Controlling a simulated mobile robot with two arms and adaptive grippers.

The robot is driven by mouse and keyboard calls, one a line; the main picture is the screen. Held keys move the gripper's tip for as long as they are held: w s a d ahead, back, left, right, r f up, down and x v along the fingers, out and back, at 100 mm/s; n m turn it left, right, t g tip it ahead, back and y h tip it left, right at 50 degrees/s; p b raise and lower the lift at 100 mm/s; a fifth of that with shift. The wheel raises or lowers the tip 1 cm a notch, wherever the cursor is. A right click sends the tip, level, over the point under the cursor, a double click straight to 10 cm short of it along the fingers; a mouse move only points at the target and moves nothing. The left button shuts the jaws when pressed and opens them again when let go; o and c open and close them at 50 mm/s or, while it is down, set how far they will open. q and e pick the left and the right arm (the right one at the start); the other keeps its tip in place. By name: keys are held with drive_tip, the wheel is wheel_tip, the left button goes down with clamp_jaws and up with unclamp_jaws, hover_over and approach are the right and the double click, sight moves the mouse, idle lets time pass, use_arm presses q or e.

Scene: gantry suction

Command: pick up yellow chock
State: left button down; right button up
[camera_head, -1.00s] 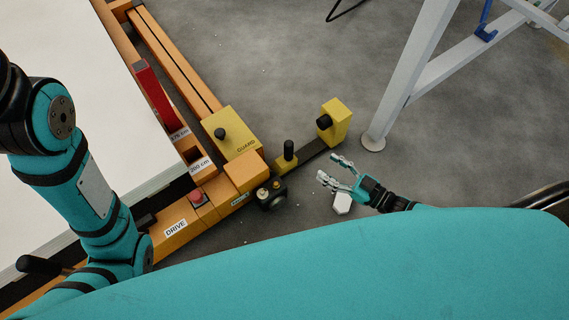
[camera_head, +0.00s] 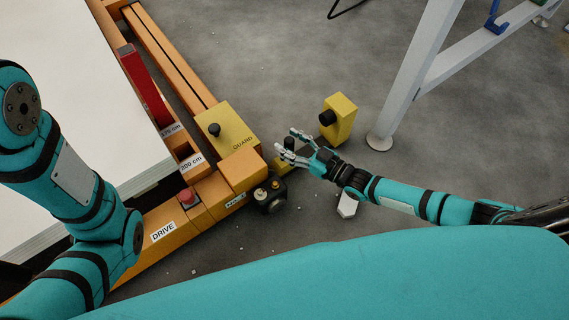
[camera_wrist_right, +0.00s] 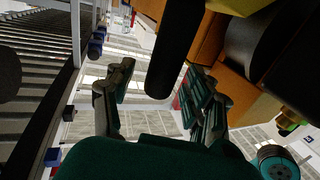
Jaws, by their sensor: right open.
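A small yellow block (camera_head: 281,164) with an upright black knob, which looks like the yellow chock, sits beside the orange end block. My right gripper (camera_head: 287,142) is open at this knob, its fingers reaching in from the right and partly hiding it. In the right wrist view the open gripper (camera_wrist_right: 158,92) has a dark rounded handle (camera_wrist_right: 176,45) in front of it, in line with the gap between the fingers. I cannot tell whether they touch. A taller yellow block (camera_head: 342,119) with a black side knob stands further right. My left gripper is out of frame.
The orange frame with the yellow GUARD box (camera_head: 228,133), red button (camera_head: 187,197) and black fitting (camera_head: 267,197) lies to the left. A white stand leg (camera_head: 410,80) rises at upper right. A small white object (camera_head: 347,205) lies under my right forearm.

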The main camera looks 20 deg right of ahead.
drive_tip(key=shift+w+a, duration=0.2)
drive_tip(key=shift+w, duration=0.1)
drive_tip(key=shift+c, duration=0.4)
clamp_jaws()
drive_tip(key=shift+r, duration=0.1)
idle(0.4)
